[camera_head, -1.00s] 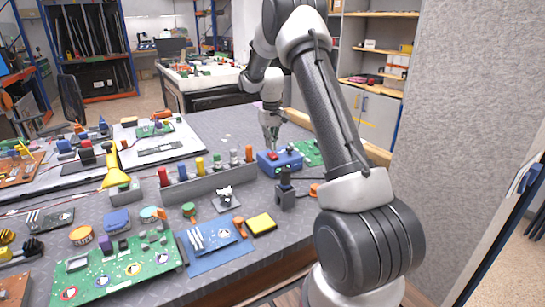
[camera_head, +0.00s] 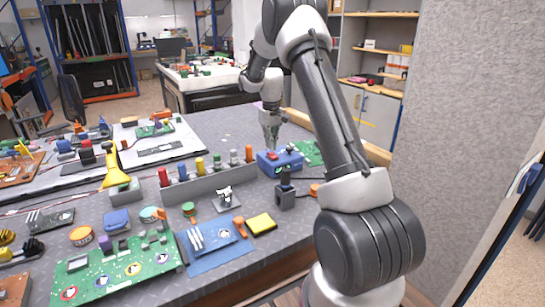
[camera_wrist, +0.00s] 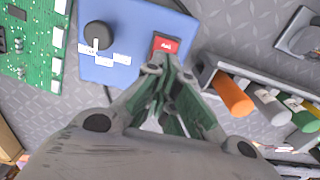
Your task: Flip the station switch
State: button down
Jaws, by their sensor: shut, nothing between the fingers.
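The blue station box (camera_head: 283,168) sits on the grey bench, and it also shows at the top of the wrist view (camera_wrist: 125,68). A red switch (camera_wrist: 165,45) with small white lettering is on its top face, beside a round black knob (camera_wrist: 97,37) and white labels. My gripper (camera_wrist: 172,66) is shut and empty, with its fingertips at the near edge of the red switch in the picture. In the head view my gripper (camera_head: 272,147) is just above the box. I cannot tell whether the tips touch the switch.
A grey rack (camera_head: 205,184) with colored cylinders, including an orange one (camera_wrist: 235,95), stands close beside the box. A green circuit board (camera_wrist: 35,45) lies on its other side. A grey block with a black top (camera_head: 286,192) stands in front.

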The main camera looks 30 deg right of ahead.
aim_at(271, 153)
jog(key=shift+f, duration=1.25)
dwell(0.5)
jog(key=shift+r, duration=3.5)
